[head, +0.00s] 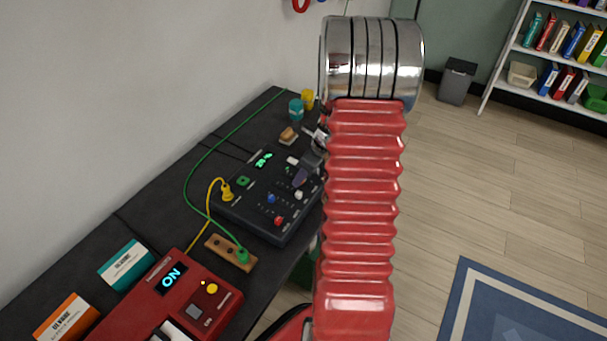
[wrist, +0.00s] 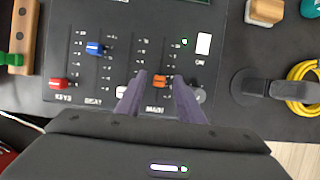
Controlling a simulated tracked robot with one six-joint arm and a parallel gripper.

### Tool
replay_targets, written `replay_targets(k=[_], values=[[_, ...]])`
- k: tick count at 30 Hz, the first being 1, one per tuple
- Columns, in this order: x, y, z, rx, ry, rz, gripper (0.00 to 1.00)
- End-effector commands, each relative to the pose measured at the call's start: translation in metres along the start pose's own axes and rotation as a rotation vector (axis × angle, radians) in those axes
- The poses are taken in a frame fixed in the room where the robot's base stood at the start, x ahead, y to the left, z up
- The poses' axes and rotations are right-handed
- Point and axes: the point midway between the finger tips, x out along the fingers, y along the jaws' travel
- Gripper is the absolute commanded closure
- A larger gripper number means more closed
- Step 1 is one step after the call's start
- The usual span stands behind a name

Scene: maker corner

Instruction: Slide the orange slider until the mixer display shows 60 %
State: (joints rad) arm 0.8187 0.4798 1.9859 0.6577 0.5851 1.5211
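The dark mixer (head: 262,222) lies on the desk and fills much of the wrist view (wrist: 70,15). The orange slider (wrist: 160,81) sits in its track above the label "MAIN". My gripper (wrist: 160,77) is open, with one fingertip on each side of the orange slider and a small gap visible on both sides. The mixer display (head: 264,159) shows small green digits, too small to read surely.
Red (wrist: 58,84), blue (wrist: 94,48), white (wrist: 122,92) and grey (wrist: 198,95) sliders flank the orange one; white and grey are close to my fingers. A yellow cable (head: 215,185), a wooden socket block (head: 222,248) and a red device (head: 160,300) are nearby.

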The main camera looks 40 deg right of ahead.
Motion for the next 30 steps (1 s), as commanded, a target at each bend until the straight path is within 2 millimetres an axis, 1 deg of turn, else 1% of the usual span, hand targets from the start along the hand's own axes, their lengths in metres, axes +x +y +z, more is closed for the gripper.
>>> replay_targets(k=[5,8,21,24,27,30], values=[[-0.017,-0.001,0.001,0.0,-0.002,-0.002,0.66],[-0.031,-0.001,0.001,0.0,-0.002,-0.003,0.66],[-0.105,-0.002,0.001,0.001,-0.002,-0.005,0.66],[-0.118,-0.002,0.001,0.002,-0.001,-0.004,0.66],[-0.128,-0.001,0.001,0.001,0.0,-0.003,0.66],[-0.133,-0.001,0.001,0.002,0.0,-0.002,0.66]])
